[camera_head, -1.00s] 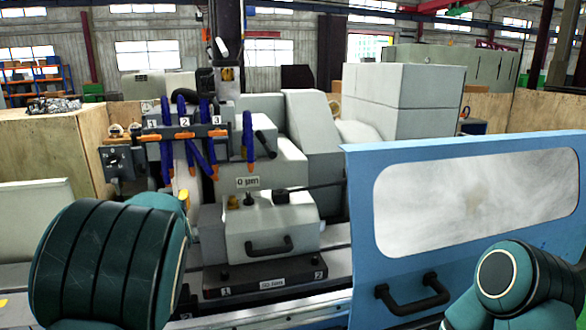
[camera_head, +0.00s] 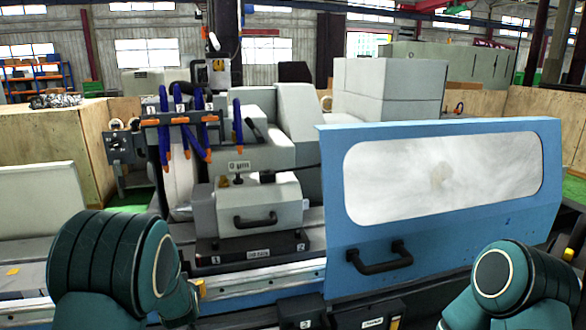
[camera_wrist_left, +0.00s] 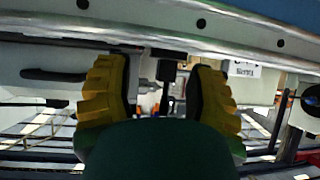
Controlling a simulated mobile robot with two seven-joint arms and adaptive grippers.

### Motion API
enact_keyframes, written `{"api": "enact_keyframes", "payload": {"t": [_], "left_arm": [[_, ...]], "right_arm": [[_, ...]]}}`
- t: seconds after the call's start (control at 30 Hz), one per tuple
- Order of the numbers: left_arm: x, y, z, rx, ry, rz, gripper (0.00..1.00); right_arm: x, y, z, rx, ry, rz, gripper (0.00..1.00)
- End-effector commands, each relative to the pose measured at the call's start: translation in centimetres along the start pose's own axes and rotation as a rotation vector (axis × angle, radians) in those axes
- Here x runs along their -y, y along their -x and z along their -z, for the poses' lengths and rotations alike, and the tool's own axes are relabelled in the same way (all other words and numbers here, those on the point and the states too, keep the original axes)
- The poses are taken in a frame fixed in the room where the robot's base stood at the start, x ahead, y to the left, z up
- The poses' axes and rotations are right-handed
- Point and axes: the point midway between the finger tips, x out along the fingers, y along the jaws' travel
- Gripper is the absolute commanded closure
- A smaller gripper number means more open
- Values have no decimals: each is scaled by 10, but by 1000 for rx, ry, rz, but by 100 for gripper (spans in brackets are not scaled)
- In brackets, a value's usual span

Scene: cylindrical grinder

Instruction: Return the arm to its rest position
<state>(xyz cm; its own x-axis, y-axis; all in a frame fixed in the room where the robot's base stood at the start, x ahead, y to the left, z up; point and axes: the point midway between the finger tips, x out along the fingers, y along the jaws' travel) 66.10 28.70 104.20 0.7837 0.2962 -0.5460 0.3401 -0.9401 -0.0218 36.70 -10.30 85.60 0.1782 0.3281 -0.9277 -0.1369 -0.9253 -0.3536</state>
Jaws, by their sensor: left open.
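The grinder stands ahead, with a grey handled block (camera_head: 258,208) on its table and blue coolant hoses (camera_head: 163,125). A blue sliding door (camera_head: 440,240) with a window and a black handle (camera_head: 380,260) fills the right. A wooden partition (camera_head: 40,140) stands at the left.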

Motion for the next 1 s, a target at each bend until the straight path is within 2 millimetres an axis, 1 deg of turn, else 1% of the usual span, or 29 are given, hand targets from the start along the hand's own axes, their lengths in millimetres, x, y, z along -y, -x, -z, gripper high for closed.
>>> {"api": "enact_keyframes", "payload": {"t": [0.03,0.07,0.1,0.17,0.2,0.27,0.3,0.37,0.4,0.47,0.5,0.6,0.7,0.73,0.83,1.0], "left_arm": [[-1,-3,-39,72,-2,-14,45],[-3,-3,-60,112,-4,-26,45],[-6,-2,-88,168,-5,-43,45],[-11,4,-129,252,-7,-71,45],[-14,9,-156,308,-7,-91,45],[-20,20,-196,393,-7,-124,45],[-25,29,-222,450,-6,-150,45],[-33,46,-259,536,-1,-191,45],[-38,58,-282,591,3,-219,45],[-47,79,-312,670,9,-265,45],[-52,93,-329,717,12,-296,45],[-64,124,-359,810,22,-365,45],[-72,147,-376,868,28,-414,45],[-73,152,-378,880,30,-423,45],[-76,160,-383,899,31,-442,45],[-77,161,-383,900,30,-445,45]], "right_arm": [[-2,-5,-2,2,-1,-1,53],[-3,-7,-2,3,-1,-2,53],[-4,-9,-3,4,-1,-2,53],[-6,-13,-4,5,-1,-3,53],[-6,-16,-4,6,-1,-3,53],[-8,-20,-5,7,0,-3,53],[-9,-23,-6,8,0,-3,53],[-10,-27,-7,9,1,-4,53],[-11,-30,-7,9,1,-4,53],[-13,-34,-8,10,1,-5,53],[-14,-36,-9,11,1,-5,53],[-15,-41,-10,12,2,-6,53],[-16,-44,-11,13,2,-6,53],[-16,-44,-11,13,2,-6,53],[-16,-45,-11,13,3,-7,53],[-16,-44,-11,13,3,-7,53]]}}
